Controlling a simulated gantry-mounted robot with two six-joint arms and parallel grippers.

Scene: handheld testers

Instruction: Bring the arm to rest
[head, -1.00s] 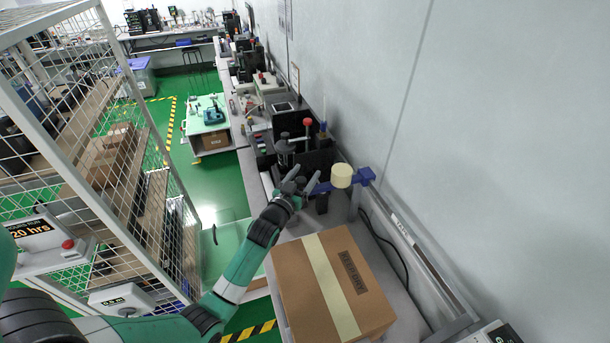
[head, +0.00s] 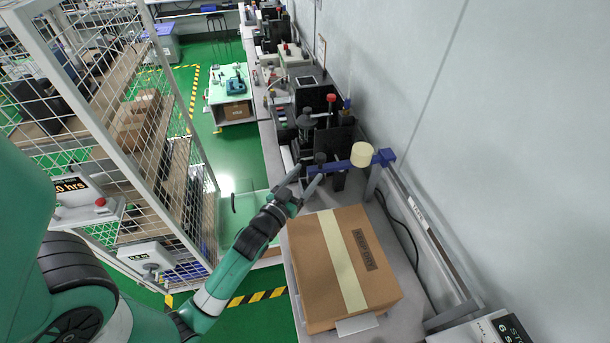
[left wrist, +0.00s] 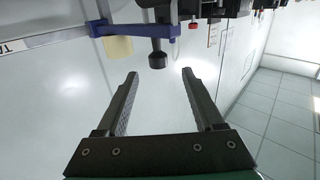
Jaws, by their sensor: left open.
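My left arm reaches in from the lower left in the head view. My left gripper (head: 301,182) is open and empty, with its fingers apart, above the bench just beyond the far left corner of the cardboard box (head: 340,265). In the left wrist view the two fingers of my left gripper (left wrist: 158,88) stand wide apart with nothing between them. A black round-ended handle (left wrist: 157,58) shows past the fingertips, apart from them. My right gripper is in neither view.
A blue bracket arm (head: 340,166) with a cream cylinder (head: 362,152) stands close to the gripper's right. Black bench devices (head: 312,140) stand behind it. A wire mesh cage (head: 150,140) is at left. Green floor (head: 235,175) lies between cage and bench.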

